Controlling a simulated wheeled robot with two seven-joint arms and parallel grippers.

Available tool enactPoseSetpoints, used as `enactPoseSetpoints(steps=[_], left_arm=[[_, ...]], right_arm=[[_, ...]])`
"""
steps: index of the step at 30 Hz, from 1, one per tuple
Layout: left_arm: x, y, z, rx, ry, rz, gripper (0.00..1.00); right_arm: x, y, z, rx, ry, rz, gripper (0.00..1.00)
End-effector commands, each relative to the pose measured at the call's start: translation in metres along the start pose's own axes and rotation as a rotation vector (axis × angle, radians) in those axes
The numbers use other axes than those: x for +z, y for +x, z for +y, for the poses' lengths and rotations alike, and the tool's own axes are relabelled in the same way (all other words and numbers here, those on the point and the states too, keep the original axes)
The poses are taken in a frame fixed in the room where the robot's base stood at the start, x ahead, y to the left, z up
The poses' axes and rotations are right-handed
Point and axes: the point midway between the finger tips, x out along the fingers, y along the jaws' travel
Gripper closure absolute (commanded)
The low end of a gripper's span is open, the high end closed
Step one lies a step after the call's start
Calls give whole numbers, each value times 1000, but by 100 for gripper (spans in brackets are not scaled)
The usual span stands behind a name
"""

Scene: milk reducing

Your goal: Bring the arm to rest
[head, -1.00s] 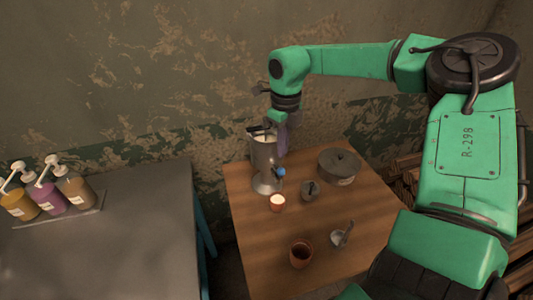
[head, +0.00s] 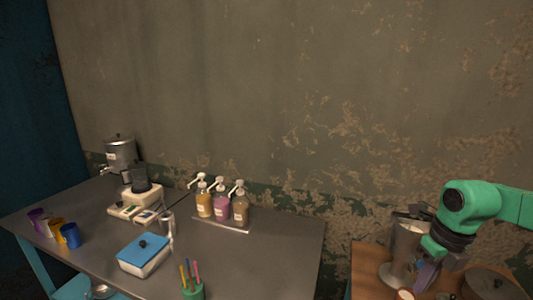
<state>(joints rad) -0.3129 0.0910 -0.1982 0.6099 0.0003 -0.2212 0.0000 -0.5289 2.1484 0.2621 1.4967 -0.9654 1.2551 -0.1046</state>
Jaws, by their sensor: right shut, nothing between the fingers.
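My right arm comes in from the right edge of the head view, green with a black wrist. My right gripper (head: 427,274) points down at the lower right, shut and empty. The dispenser stands on the wooden table (head: 366,268). My left gripper is not in view.
A cup with white contents (head: 405,294) and a dark lidded pot (head: 490,283) are near the gripper. The grey counter (head: 285,258) at left holds pump bottles (head: 222,207), a blue-lidded box (head: 143,254) and coloured cups (head: 70,235). A gap separates counter and table.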

Motion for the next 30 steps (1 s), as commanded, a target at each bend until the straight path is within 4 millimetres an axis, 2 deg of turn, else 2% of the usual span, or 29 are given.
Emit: enactPoseSetpoints(steps=[7,11,17,20,23,25,27,30], left_arm=[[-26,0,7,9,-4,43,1],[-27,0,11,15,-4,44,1],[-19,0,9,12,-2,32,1],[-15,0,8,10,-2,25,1],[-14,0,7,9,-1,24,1],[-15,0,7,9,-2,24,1],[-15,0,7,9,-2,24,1],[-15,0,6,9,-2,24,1]], right_arm=[[17,28,22,208,103,-194,100],[32,39,36,357,212,-341,100],[59,44,49,633,531,-628,100],[68,42,39,791,834,-802,100],[61,52,12,925,1292,-954,100],[40,74,-7,959,1656,-996,100],[13,101,-15,943,1985,-973,100],[-26,137,-6,870,2354,-869,100]])
